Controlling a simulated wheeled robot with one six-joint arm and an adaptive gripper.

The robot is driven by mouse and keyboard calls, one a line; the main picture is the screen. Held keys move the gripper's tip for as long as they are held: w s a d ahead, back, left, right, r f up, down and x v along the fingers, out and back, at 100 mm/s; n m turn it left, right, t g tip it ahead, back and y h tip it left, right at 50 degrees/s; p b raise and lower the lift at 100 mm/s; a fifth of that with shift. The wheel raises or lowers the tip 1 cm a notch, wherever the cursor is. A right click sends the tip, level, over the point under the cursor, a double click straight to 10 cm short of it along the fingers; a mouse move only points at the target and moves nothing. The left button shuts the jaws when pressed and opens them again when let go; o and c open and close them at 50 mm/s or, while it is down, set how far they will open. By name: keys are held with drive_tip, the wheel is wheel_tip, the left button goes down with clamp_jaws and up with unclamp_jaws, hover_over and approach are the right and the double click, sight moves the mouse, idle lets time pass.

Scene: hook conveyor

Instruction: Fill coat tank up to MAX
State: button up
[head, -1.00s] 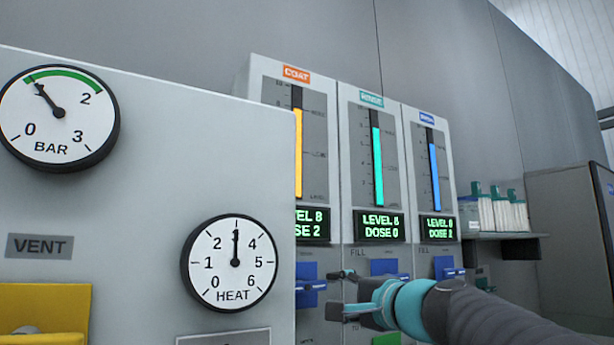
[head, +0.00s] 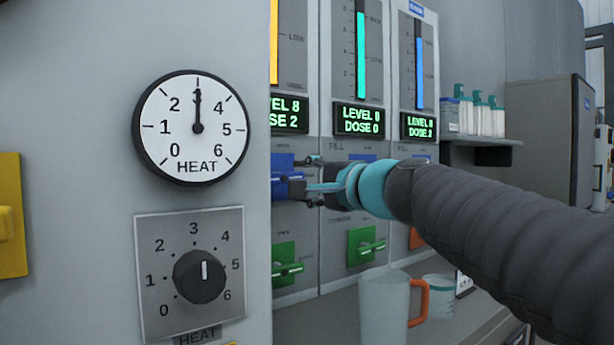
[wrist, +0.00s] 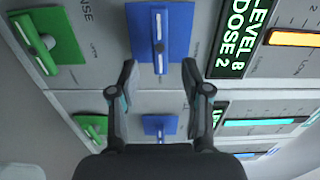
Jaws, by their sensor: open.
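The coat tank's yellow level bar (head: 274,42) is partly cut off by the cabinet on the left in the head view; its top is out of frame. Its green display (wrist: 235,38) reads LEVEL 8, DOSE 2 in the wrist view. Below the display is a blue fill lever (head: 283,172) on a blue plate, also seen in the wrist view (wrist: 159,35). My gripper (head: 308,175) is open and empty in front of this lever. In the wrist view the lever stands just beyond and between my fingertips (wrist: 158,76). I see no contact.
The coat tank's green lever (head: 287,268) is lower down. The middle tank's display (head: 359,119) shows DOSE 0. A jug with an orange handle (head: 384,305) stands on the counter under my arm. The heat panel cabinet (head: 100,110) juts out at left.

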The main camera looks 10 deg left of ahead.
sight(284, 179)
drive_tip(key=p+x, duration=0.1)
drive_tip(key=x, duration=0.7)
drive_tip(key=shift+w+a+p, duration=0.25)
drive_tip(key=shift+w+p, duration=0.1)
